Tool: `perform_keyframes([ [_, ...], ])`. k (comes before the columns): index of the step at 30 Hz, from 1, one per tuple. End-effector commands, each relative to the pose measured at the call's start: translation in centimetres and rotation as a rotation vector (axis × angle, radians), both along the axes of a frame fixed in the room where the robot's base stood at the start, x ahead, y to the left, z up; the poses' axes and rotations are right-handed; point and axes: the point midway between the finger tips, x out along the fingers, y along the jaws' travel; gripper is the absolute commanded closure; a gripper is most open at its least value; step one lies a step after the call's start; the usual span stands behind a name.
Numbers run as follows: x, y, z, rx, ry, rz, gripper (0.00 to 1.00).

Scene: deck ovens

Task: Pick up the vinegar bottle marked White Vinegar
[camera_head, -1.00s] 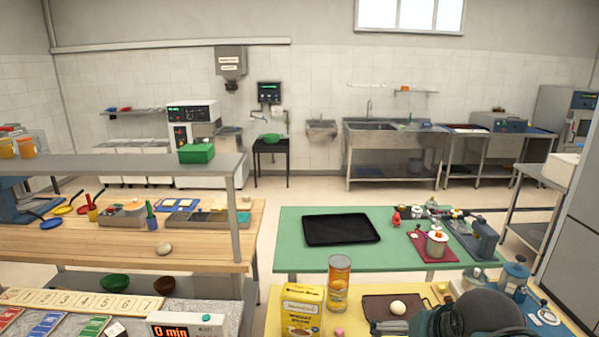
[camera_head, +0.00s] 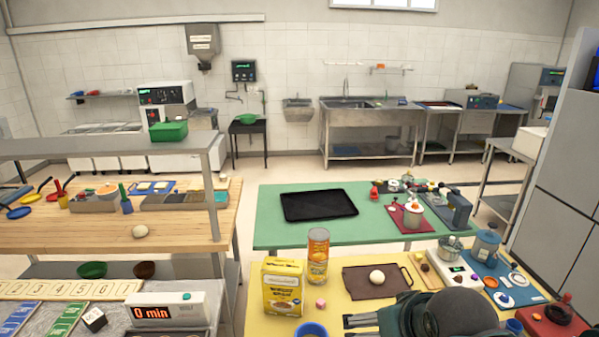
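I cannot make out a bottle marked White Vinegar; no bottle label is legible. A small dark red vessel (camera_head: 560,311) stands on a red mat at the lower right, its kind unclear. A small red bottle-like item (camera_head: 374,191) stands on the green table. My gripper (camera_head: 347,321) is at the bottom, right of centre, over the yellow table. Its grey fingers point left and look apart, with nothing seen between them. My dark arm hides part of the table there.
The yellow table (camera_head: 338,298) holds a yellow box (camera_head: 283,287), an orange can (camera_head: 318,257), a brown board (camera_head: 359,289) with a white ball, and a scale (camera_head: 452,276). A black tray (camera_head: 319,205) lies on the green table (camera_head: 272,224). A shelf (camera_head: 110,143) stands over the wooden counter (camera_head: 60,236).

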Motion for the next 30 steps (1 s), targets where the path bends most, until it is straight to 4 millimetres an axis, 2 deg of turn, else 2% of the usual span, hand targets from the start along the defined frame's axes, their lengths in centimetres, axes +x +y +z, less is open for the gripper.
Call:
perform_keyframes([
  [2,0.01,0.00,-0.01,0.000,0.000,0.000,0.24],
  [11,0.00,-0.01,-0.01,0.000,0.000,0.000,0.63],
  [23,0.07,-0.08,0.04,0.004,0.003,-0.007,0.64],
  [30,0.70,-0.84,0.28,0.038,0.035,-0.080,0.64],
])
